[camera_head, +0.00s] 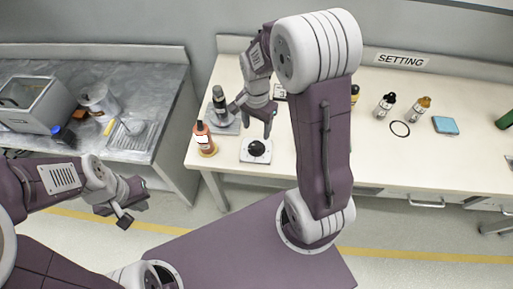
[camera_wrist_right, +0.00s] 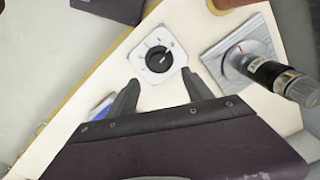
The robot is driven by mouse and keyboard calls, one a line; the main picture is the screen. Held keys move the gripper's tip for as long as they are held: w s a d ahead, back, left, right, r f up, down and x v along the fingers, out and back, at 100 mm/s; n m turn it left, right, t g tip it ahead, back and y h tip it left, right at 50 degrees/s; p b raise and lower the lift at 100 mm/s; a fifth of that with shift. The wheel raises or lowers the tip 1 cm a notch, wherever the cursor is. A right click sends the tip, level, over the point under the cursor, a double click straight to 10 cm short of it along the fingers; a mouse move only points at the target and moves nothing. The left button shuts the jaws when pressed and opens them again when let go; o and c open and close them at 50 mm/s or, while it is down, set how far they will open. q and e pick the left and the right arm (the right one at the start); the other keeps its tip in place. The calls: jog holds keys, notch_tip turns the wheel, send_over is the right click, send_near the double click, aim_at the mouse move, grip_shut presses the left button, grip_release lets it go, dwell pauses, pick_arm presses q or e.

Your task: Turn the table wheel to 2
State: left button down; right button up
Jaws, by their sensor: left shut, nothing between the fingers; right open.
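The table wheel is a black round knob (camera_head: 257,147) on a white plate near the table's front left edge. In the right wrist view the knob (camera_wrist_right: 159,58) sits on its plate with marks around it, too small to read; a light pointer line faces up and right. My right gripper (camera_head: 253,113) is open above and behind the knob, apart from it. In its wrist view the fingers (camera_wrist_right: 160,90) are spread on either side below the plate, with nothing between them. My left gripper (camera_head: 131,206) is shut and empty, over the floor left of the table.
An orange bottle (camera_head: 204,139) stands left of the knob. A dark-capped device (camera_head: 219,101) stands on a grey plate behind it. A SETTING sign (camera_head: 401,60) is on the wall.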

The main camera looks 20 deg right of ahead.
aim_at(256, 144)
jog(key=shift+s, duration=0.2)
notch_tip(256, 144, down, 8)
jog(key=shift+w+r+b, duration=0.1)
jog(key=shift+b, duration=0.3)
jog(key=shift+a+f, duration=0.1)
jog(key=shift+f, duration=0.35)
grip_shut()
